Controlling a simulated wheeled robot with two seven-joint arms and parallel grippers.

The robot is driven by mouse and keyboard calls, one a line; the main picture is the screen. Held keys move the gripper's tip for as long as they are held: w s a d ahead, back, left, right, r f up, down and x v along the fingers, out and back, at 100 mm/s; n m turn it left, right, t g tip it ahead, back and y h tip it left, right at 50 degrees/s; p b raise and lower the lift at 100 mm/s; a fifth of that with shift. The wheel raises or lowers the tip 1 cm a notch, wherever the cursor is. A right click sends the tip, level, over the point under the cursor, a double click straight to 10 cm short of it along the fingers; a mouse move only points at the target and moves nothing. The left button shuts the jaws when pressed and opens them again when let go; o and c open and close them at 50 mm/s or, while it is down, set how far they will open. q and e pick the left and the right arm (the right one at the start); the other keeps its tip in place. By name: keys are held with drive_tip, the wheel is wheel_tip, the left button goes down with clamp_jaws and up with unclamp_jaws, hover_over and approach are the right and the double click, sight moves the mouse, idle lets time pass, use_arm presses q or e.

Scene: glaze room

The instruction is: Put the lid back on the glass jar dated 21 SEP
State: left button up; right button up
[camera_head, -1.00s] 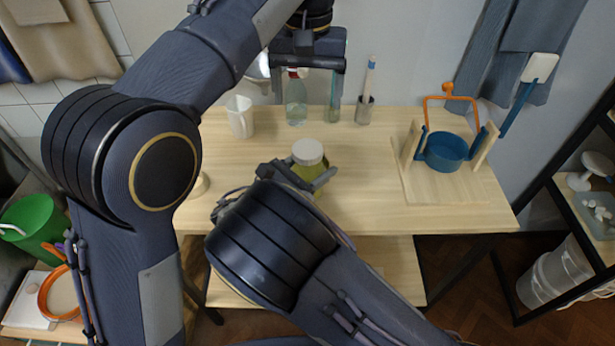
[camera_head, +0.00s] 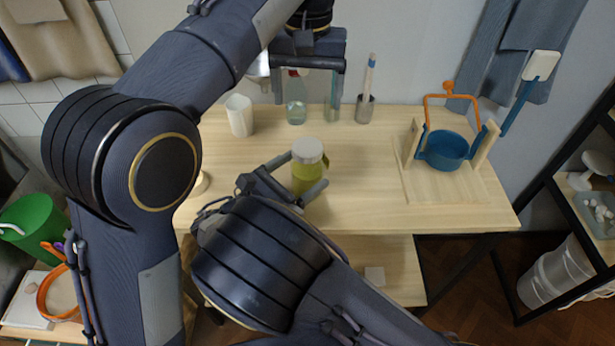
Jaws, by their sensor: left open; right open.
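A glass jar (camera_head: 305,178) with yellow-green contents stands upright on the wooden table. A white lid (camera_head: 307,150) sits on top of it; how firmly it is seated I cannot tell. No date is readable from here. My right gripper (camera_head: 307,171) is open at the near side of the jar, one finger to its left and the other low in front of it. Whether either finger touches the glass is unclear. My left gripper (camera_head: 308,88) is open and empty, pointing down over the back of the table, behind the jar.
A white pitcher (camera_head: 239,116), a spray bottle (camera_head: 297,108) and a metal cup with a brush (camera_head: 365,109) stand at the back. The table (camera_head: 365,200) is clear between jar and stand.

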sight(295, 177)
drive_tip(key=shift+v, duration=1.9)
